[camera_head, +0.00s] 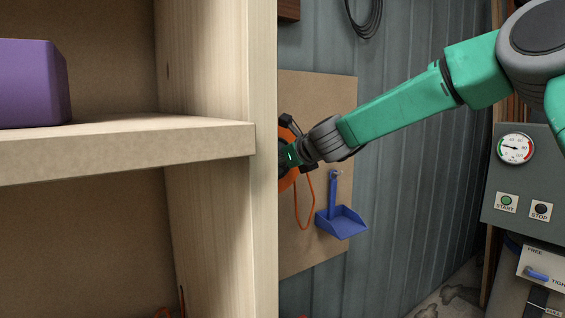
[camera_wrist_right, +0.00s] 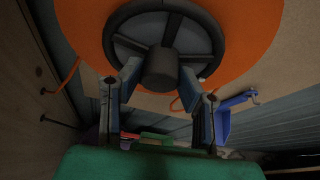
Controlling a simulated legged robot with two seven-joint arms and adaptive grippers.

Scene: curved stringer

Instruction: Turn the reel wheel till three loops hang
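The reel wheel (camera_wrist_right: 205,40) is dark, round and spoked, with a thick hub (camera_wrist_right: 160,68), in front of an orange disc (camera_wrist_right: 255,35). In the head view the orange reel (camera_head: 287,181) is mostly hidden behind the shelf post and my right gripper. My right gripper (camera_wrist_right: 160,80) is open, its fingers apart on either side of the hub; I cannot tell if they touch the wheel. An orange cord (camera_head: 299,215) hangs in a loop below the reel. Orange cord (camera_wrist_right: 67,78) also shows at left in the wrist view. My left gripper is not in view.
A wooden shelf (camera_head: 120,152) with a purple box (camera_head: 32,85) fills the left. A blue dustpan (camera_head: 341,221) hangs on the board (camera_head: 320,95) right of the cord. A grey panel (camera_head: 525,180) with gauge and buttons stands at right.

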